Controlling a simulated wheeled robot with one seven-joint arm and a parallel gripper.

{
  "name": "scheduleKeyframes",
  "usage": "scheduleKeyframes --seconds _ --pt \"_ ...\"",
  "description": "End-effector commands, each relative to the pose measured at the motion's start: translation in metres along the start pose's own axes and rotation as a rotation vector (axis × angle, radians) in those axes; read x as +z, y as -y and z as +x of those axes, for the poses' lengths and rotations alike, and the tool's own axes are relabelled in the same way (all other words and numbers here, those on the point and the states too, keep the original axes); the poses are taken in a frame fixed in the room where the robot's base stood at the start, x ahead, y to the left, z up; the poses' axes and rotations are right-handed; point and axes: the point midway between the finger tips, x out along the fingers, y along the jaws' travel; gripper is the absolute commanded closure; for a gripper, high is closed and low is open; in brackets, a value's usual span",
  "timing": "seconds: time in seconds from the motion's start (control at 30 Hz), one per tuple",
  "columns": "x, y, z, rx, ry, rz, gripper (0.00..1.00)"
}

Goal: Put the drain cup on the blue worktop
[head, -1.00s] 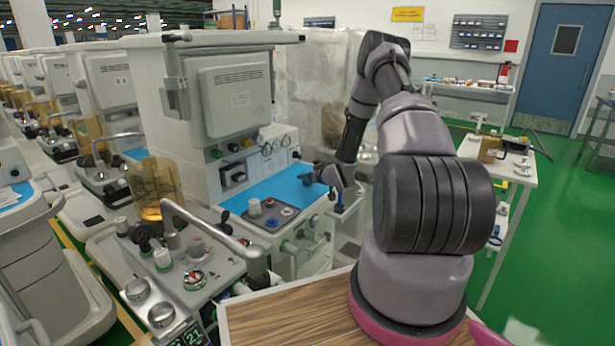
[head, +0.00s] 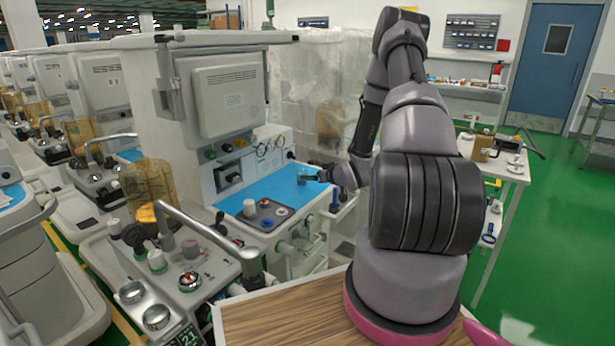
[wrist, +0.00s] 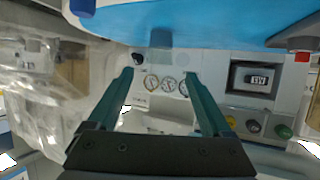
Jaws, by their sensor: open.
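The blue worktop (head: 275,190) lies on the front of the nearest anaesthesia cart; it also fills the top of the wrist view (wrist: 220,20). A small blue-grey cup-like thing, which looks like the drain cup (wrist: 160,38), stands on the worktop near its edge. In the head view the drain cup (head: 303,179) is a small dark teal shape at the worktop's right end. My gripper (head: 319,176) is just right of it. In the wrist view my gripper (wrist: 158,74) has its two teal fingers wide apart with nothing between them, and the cup shows beyond the tips.
Knobs on a grey plate (head: 265,212) occupy the worktop's front. The cart's gauges (head: 270,147) and screen housing (head: 220,95) rise behind it. Plastic-wrapped equipment (head: 310,95) stands to the right at the back. The worktop's middle is clear.

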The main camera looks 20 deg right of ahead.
Motion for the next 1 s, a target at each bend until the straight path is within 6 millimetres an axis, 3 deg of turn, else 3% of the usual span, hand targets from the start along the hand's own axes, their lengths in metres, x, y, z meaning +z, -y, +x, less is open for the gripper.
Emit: scheduleKeyframes --seconds 0.1,0.27,0.37,0.57,0.8,1.0 --pt "0.0 0.0 -0.016 0.001 0.001 0.001 0.16" --pt "-0.008 -0.001 -0.025 0.006 0.011 -0.005 0.16" --pt "-0.029 -0.004 -0.03 0.027 0.046 -0.017 0.16" --pt "-0.104 -0.004 -0.062 0.118 0.171 -0.028 0.16" --pt "-0.187 0.02 -0.136 0.232 0.293 0.039 0.16" --pt "-0.234 0.06 -0.217 0.286 0.363 0.154 0.16"
